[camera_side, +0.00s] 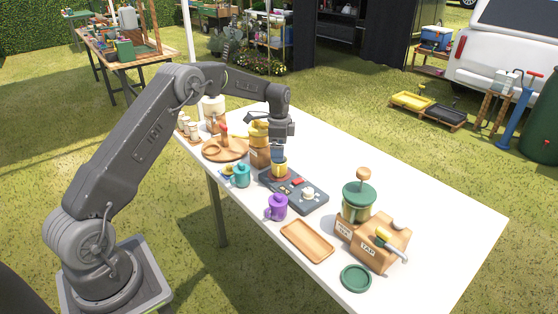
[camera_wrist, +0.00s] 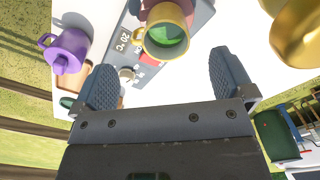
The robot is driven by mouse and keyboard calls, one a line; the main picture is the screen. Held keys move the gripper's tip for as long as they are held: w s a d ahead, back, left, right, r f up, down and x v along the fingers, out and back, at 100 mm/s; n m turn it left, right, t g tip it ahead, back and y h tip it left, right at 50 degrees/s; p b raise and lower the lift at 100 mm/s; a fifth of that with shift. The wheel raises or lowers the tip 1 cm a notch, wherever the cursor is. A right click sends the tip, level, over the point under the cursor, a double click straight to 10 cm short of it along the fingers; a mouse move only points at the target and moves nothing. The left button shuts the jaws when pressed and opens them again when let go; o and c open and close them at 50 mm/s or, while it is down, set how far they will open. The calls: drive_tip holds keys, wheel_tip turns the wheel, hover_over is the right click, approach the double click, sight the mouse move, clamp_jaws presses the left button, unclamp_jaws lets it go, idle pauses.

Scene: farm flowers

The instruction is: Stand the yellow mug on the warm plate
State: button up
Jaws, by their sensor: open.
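The yellow mug (camera_side: 279,166) appears upright on the round reddish plate of the dark grey warm plate unit (camera_side: 311,201), directly below my gripper (camera_side: 279,152). In the wrist view the yellow mug (camera_wrist: 165,30) shows its open rim and a green inside. The warm plate unit (camera_wrist: 195,14) shows a "20 °C" display beside it. My gripper (camera_wrist: 165,80) is open, with its two fingers spread wide and nothing between them; the mug lies beyond the fingertips in that view. The mug's base contact is partly hidden.
A wooden tray (camera_side: 307,240), a green coaster (camera_side: 355,279) and a wooden tap stand (camera_side: 378,250) are to the right. A round wooden board (camera_side: 232,154) is to the left.

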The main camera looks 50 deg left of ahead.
drive_tip(key=s+d+r+n+t, duration=0.1)
drive_tip(key=s+d+r+n, duration=0.1)
drive_tip(key=s+d+r, duration=0.65)
drive_tip(key=s+d+r+n+t, duration=0.2)
drive_tip(key=s+d+r, duration=0.2)
drive_tip(key=r, duration=0.9)
drive_tip(key=s+d+f+n+t, duration=0.1)
drive_tip(key=s+d, duration=0.3)
drive_tip(key=s, duration=0.7)
drive_tip(key=s+d+n+t, duration=0.1)
drive_tip(key=s+d+n, duration=0.3)
drive_tip(key=s, duration=0.7)
drive_tip(key=shift+s+d+f+t, duration=0.15)
drive_tip(key=shift+s+f+t, duration=0.1)
drive_tip(key=shift+f+t, duration=0.1)
